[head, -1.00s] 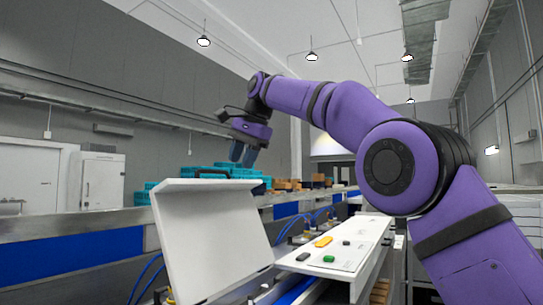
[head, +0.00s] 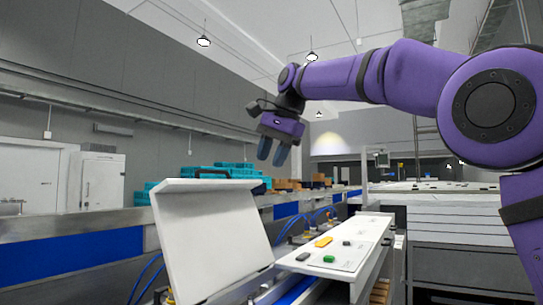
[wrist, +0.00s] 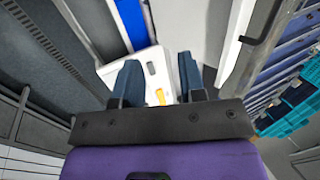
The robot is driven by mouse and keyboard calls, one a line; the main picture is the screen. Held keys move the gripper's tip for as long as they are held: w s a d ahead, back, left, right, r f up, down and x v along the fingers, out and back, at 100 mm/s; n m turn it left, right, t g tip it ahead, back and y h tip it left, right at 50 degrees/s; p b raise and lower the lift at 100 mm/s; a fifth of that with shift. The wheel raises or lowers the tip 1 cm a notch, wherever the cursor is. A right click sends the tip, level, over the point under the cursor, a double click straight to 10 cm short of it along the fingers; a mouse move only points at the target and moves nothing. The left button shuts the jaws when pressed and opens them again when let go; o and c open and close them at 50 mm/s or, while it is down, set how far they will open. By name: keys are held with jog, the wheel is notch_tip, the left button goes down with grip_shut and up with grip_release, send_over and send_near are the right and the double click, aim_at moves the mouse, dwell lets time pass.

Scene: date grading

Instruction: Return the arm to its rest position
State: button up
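My purple arm stretches in from the right in the head view, with its wrist hanging above the line. My gripper (head: 273,151) points down with its two blue-grey fingers apart and nothing between them. It also shows in the wrist view (wrist: 158,82), where the fingers are spread and the white panel is seen through the gap. My gripper hangs in free air, well above the white panel (head: 352,262) and apart from it.
The white panel carries an orange piece (head: 323,242), a green piece (head: 329,259) and dark pieces. A raised white lid (head: 213,240) stands at its left. Teal crates (head: 180,187) and brown boxes line the back. A white stack (head: 458,240) stands at the right.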

jog(key=s+d+f+n+t+h, duration=0.1)
jog(key=s+d+f+n, duration=0.1)
jog(key=s+d+f, duration=0.35)
jog(key=s+d+f+n+t+h, duration=0.1)
jog(key=s+d+f, duration=0.1)
jog(key=s+d, duration=0.7)
jog(key=s+d+f+n+h, duration=0.1)
jog(key=s+d+f+n, duration=0.1)
jog(key=s+d+f, duration=0.3)
jog(key=s+d+f+n, duration=0.2)
jog(key=s+d+f, duration=0.2)
jog(key=s+f, duration=1)
jog(key=shift+s+d+f+h, duration=0.25)
jog(key=shift+d+f+h, duration=0.15)
jog(key=shift+f, duration=0.25)
